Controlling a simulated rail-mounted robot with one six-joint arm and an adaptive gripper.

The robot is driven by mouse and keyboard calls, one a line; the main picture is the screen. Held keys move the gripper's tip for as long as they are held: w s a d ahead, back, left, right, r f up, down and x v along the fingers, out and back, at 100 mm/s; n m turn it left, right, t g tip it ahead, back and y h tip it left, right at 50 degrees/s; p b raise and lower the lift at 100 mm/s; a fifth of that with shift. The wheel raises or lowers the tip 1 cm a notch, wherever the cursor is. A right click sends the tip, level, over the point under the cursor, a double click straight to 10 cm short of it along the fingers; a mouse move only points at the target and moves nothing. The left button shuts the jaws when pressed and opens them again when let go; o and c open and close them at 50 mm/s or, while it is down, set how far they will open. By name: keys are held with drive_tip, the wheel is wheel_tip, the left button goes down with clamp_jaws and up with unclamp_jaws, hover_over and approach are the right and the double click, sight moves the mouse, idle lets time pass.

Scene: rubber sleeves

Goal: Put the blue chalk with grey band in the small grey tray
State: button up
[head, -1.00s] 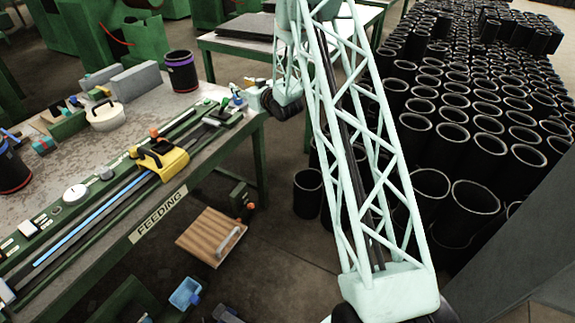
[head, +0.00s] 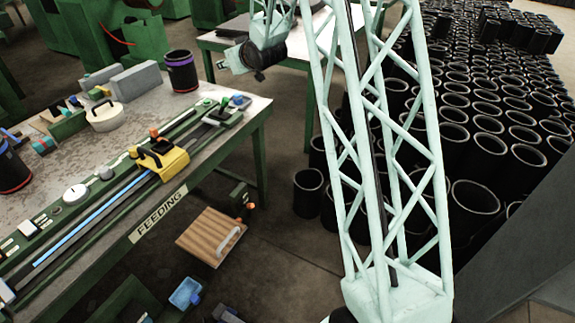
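A small grey tray (head: 246,104) appears to sit at the far right corner of the workbench, with a small blue piece (head: 236,100) in or against it. The piece may be the blue chalk, but a grey band is too small to make out. My gripper (head: 223,62) is raised above and beyond this corner, pointing left, clear of the bench top. Its fingers are too small to show whether they are open or hold anything.
The workbench (head: 225,137) carries a long green fixture with a yellow clamp (head: 172,163), a dark cup (head: 181,72) and grey blocks (head: 135,82). Another table (head: 285,52) stands behind my gripper. Many black sleeves (head: 475,140) fill the floor at right.

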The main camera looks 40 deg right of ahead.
drive_tip(key=s+a+r+g, duration=0.2)
drive_tip(key=s+a+r, duration=0.25)
drive_tip(key=s, duration=0.55)
drive_tip(key=s+a+r+g, duration=0.1)
drive_tip(key=s+a+r, duration=0.35)
drive_tip(key=s, duration=0.55)
drive_tip(key=s+a+r+g, duration=0.2)
drive_tip(key=s+a+r, duration=0.3)
drive_tip(key=s, duration=0.5)
drive_tip(key=s+a+g, duration=0.2)
drive_tip(key=s+a, duration=0.3)
drive_tip(key=s, duration=1.4)
drive_tip(key=s+a+f+g+y, duration=0.1)
drive_tip(key=s+a, duration=0.4)
drive_tip(key=s, duration=1.5)
drive_tip(key=shift+f+m+g, duration=0.15)
drive_tip(key=shift+m+g, duration=0.15)
drive_tip(key=shift+g, duration=0.3)
drive_tip(key=shift+s, duration=0.1)
